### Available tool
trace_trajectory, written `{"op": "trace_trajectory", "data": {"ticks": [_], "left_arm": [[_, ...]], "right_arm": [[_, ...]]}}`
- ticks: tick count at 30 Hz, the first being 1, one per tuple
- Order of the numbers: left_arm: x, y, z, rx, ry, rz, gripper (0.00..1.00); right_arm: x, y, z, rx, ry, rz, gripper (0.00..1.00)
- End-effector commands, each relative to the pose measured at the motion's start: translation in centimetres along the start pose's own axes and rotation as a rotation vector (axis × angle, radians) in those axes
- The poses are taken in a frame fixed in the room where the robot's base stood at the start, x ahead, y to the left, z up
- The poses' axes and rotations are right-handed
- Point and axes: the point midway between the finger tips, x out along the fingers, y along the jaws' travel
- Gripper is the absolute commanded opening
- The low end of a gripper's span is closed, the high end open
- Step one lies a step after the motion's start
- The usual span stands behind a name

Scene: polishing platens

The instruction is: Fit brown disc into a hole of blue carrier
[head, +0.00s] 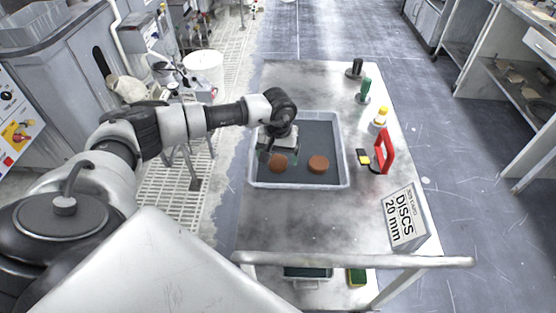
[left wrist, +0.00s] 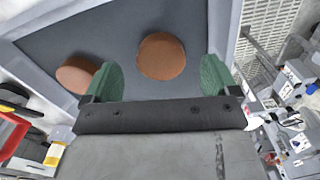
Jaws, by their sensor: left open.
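Two brown discs lie apart in a pale-rimmed tray with a dark grey floor (head: 320,133). The left brown disc (head: 278,163) is just by my left gripper (head: 279,157), and the right brown disc (head: 318,164) lies beside it. In the left wrist view my left gripper (left wrist: 161,78) is open, its green finger pads apart, with the left brown disc (left wrist: 161,56) framed between and beyond them, not gripped. The right brown disc (left wrist: 77,74) lies outside the left-hand finger. I cannot make out a blue carrier. My right gripper is not in view.
On the metal table (head: 290,212) right of the tray stand a red-handled tool (head: 385,151), a yellow-capped bottle (head: 378,120), a green-handled item (head: 364,90) and a black one (head: 354,69). A "DISCS 20 mm" sign (head: 403,218) is near the right edge.

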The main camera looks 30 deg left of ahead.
Motion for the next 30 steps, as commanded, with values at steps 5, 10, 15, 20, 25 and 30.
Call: {"op": "trace_trajectory", "data": {"ticks": [5,10,15,20,25,30], "left_arm": [[2.1,0.0,0.0,-0.001,-0.002,0.0,0.89],[2.7,-0.1,0.0,-0.001,0.001,0.001,0.89],[2.6,-0.1,0.0,-0.001,0.001,0.001,0.81],[2.6,-0.1,0.0,-0.001,0.001,0.001,0.57],[2.6,-0.1,-0.1,-0.001,0.001,0.001,0.32],[2.5,-0.1,-0.1,-0.002,0.001,0.001,0.32]], "right_arm": [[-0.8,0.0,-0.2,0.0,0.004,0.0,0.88],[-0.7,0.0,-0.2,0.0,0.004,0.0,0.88],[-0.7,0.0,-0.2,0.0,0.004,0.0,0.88],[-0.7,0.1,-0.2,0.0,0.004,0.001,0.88],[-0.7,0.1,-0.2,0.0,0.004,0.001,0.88],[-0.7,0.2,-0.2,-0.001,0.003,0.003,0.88]]}}
